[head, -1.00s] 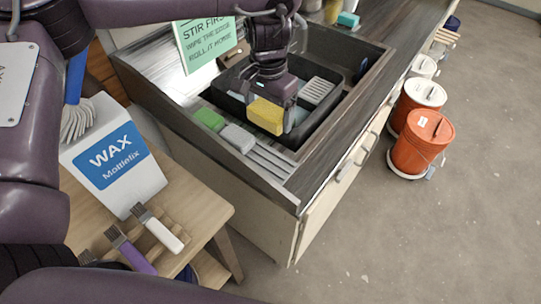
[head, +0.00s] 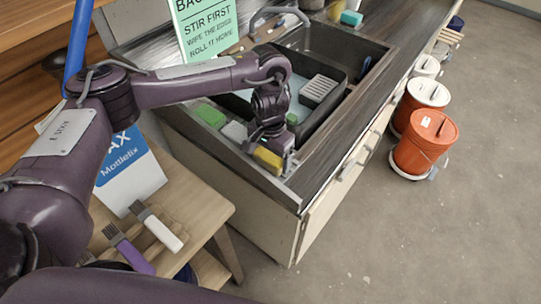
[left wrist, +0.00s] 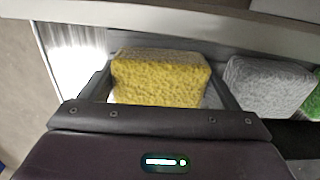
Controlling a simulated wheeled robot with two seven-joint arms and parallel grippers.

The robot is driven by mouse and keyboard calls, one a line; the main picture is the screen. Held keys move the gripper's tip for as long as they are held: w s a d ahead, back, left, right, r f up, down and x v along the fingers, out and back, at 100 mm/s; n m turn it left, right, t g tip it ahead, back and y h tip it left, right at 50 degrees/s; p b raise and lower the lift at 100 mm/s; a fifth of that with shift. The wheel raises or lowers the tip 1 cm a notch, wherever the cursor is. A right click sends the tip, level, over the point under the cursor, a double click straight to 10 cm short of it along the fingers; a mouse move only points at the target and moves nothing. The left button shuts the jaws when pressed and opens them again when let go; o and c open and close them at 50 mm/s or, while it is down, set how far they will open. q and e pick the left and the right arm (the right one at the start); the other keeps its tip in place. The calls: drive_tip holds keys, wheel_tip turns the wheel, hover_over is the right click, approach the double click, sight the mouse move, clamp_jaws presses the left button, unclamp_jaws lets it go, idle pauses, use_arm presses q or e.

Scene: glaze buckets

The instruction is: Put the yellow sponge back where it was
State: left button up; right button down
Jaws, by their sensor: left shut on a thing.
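The yellow sponge (head: 268,158) is held between the fingers of my left gripper (head: 272,152), at the front of the counter by the sink. In the left wrist view the yellow sponge (left wrist: 160,78) fills the space between the fingers of the left gripper (left wrist: 158,95). It is over the ribbed drainer strip; whether it touches the strip I cannot tell. A grey sponge (head: 234,131) is beside it, also in the left wrist view (left wrist: 268,86). A green sponge (head: 208,114) lies beyond the grey one. My right gripper is not in view.
A wooden stand with brushes (head: 160,232) and a Wax Mottlefix box (head: 135,180) is at front left. Orange (head: 424,142) and white buckets stand on the floor at right.

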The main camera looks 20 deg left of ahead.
sight(271, 155)
use_arm(q)
drive_tip(key=o, duration=0.7)
drive_tip(key=shift+f, duration=0.1)
drive_tip(key=shift+o, duration=0.8)
wheel_tip(271, 155, up, 12)
drive_tip(key=shift+p, duration=0.45)
